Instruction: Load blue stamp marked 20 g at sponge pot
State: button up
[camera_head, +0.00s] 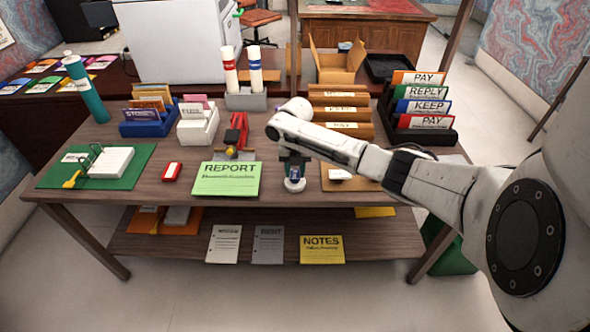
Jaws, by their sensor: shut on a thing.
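My gripper (294,163) points down near the front edge of the wooden desk, right of the green REPORT sheet (226,179). It is shut on a small dark blue stamp (295,173), mostly hidden between the fingers; its marking is too small to read. A small round white pot (294,185), which looks like the sponge pot, is directly below the stamp in the picture. I cannot tell whether the stamp touches the pot or hangs just above it.
A brown board (336,185) with a white item lies just right of the pot. A red stapler-like tool (236,134) stands behind the REPORT sheet. Brown folders (340,115) and a black rack of labelled cards (420,128) stand behind and right.

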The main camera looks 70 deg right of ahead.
aim_at(295, 174)
notch_tip(295, 174, up, 7)
jog(key=p, duration=0.6)
dwell(0.4)
jog(key=shift+a, duration=0.1)
dwell(0.6)
